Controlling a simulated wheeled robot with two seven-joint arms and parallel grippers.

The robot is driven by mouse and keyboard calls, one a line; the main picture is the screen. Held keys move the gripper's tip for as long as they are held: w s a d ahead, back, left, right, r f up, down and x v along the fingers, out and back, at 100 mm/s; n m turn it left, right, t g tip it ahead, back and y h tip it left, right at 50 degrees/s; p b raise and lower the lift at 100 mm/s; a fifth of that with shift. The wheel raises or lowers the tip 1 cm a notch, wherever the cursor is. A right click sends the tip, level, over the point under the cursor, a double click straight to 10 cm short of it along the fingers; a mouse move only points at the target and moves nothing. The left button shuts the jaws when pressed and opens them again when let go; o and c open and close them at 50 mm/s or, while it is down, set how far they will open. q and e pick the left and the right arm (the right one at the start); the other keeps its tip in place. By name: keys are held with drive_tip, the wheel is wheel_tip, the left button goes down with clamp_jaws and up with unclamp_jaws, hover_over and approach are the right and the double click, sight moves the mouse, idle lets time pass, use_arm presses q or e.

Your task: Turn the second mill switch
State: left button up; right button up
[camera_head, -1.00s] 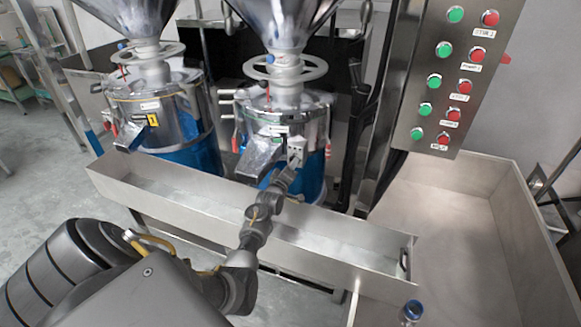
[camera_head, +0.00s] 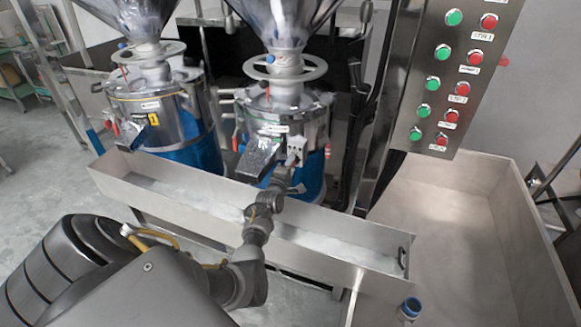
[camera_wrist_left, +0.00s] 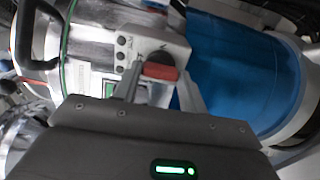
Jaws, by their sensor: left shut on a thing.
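The second mill (camera_head: 285,125) is the silver and blue machine at centre in the head view. Its small grey switch box (camera_head: 298,147) sits on the front, right of the outlet chute. My left gripper (camera_head: 292,163) reaches up to the box from below. In the left wrist view, the switch box (camera_wrist_left: 132,45) carries a dark, red-fronted knob (camera_wrist_left: 160,71). The fingers of my left gripper (camera_wrist_left: 160,88) stand on either side of this knob and are shut on it. The knob is too small to read in the head view.
The first mill (camera_head: 155,105) stands to the left. A long metal trough (camera_head: 340,254) runs in front of both mills, under my left arm. A button panel (camera_head: 455,75) stands at the right above a wide metal bin (camera_head: 460,225).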

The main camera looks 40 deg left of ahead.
idle(0.4)
use_arm(q)
drive_tip(key=o, duration=1)
drive_tip(key=shift+s, duration=0.15)
drive_tip(key=v, duration=1)
drive_tip(key=shift+s+d, duration=0.2)
drive_tip(key=shift+s, duration=0.05)
